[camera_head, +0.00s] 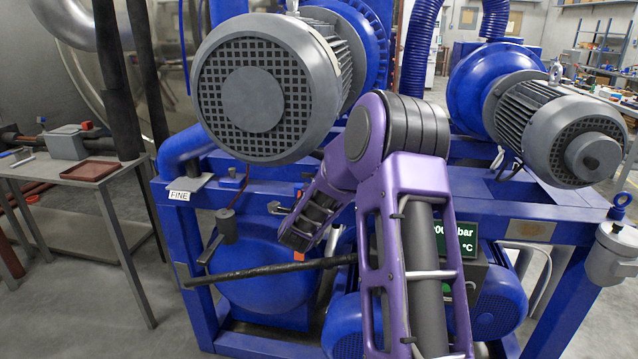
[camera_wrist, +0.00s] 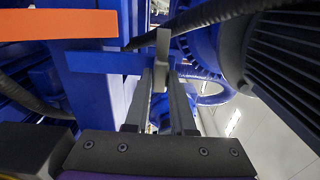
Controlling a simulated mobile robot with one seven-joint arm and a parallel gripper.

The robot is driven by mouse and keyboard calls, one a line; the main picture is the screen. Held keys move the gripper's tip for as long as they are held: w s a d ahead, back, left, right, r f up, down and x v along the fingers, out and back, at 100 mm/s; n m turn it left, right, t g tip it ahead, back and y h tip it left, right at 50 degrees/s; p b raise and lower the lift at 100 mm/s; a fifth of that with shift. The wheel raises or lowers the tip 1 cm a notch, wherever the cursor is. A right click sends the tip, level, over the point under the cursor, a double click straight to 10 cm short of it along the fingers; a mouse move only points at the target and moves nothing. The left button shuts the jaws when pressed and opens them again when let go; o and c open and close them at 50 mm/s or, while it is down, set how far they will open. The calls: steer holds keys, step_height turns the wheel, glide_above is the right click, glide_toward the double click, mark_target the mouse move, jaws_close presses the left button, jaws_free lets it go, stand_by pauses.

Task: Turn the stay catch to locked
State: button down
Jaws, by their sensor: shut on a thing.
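In the wrist view my gripper (camera_wrist: 162,72) points away from the camera, with its two grey fingers close together. They are shut on a narrow grey upright piece (camera_wrist: 163,44), which I take to be the stay catch. Its locked or unlocked position cannot be told. A blue flat bar (camera_wrist: 100,62) and an orange bar (camera_wrist: 60,24) lie just left of the fingers. In the head view my purple arm bends down to the left in front of the blue frame, and my fingertips cannot be made out there.
A black rod (camera_head: 270,271) crosses in front of a blue tank (camera_head: 262,250). A FINE label (camera_head: 179,196) sits on the frame. A side table (camera_head: 75,170) stands at left.

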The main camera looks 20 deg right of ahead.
steer(key=shift+a, duration=0.1)
steer(key=c, duration=0.8)
jaws_free()
steer(key=shift+o, duration=0.2)
steer(key=shift+s, duration=0.1)
steer(key=v, duration=1.7)
steer(key=shift+s+a, duration=0.1)
steer(key=shift+a, duration=0.05)
